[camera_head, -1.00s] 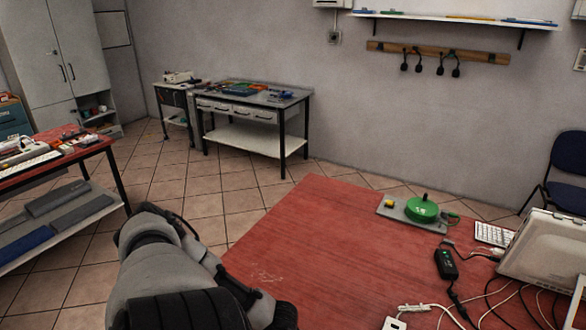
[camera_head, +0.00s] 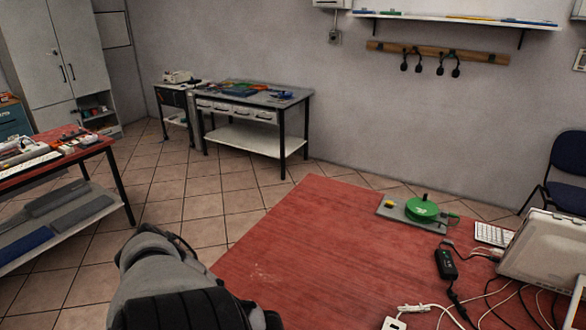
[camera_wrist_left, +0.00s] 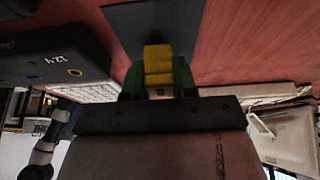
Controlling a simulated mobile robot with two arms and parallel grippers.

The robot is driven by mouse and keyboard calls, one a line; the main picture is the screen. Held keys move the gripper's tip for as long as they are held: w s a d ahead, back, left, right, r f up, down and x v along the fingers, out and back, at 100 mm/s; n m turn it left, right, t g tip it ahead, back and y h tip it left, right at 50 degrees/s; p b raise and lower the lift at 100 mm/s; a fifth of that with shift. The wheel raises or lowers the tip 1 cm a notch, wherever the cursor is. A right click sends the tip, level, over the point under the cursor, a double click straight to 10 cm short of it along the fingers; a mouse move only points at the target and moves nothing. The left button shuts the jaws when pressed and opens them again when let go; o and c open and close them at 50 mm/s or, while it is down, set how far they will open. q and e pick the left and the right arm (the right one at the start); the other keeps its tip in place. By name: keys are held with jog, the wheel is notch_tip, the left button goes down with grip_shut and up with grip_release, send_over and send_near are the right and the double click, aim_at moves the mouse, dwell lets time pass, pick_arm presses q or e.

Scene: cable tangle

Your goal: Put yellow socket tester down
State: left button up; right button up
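In the left wrist view a yellow block, which I take to be the yellow socket tester (camera_wrist_left: 158,65), sits between the green-sided fingers of my left gripper (camera_wrist_left: 158,80). The fingers appear to touch both its sides, so the gripper looks shut on it. A dark grey mat (camera_wrist_left: 122,22) on the red table shows behind the block. I cannot tell whether the block touches the mat. In the head view my left arm comes in at the lower left, and its gripper is out of frame. My right gripper is in neither view.
The red table (camera_head: 310,240) is bare in its middle. A grey board (camera_head: 392,212) bears a green round object (camera_head: 421,208) and a small yellow piece (camera_head: 390,204). A black adapter (camera_head: 446,264), cables and a white device (camera_head: 545,255) crowd the right side.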

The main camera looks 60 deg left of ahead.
pick_arm(q)
jog(key=o, duration=0.5)
jog(key=shift+c, duration=0.2)
jog(key=v, duration=1.2)
jog(key=shift+r, duration=0.15)
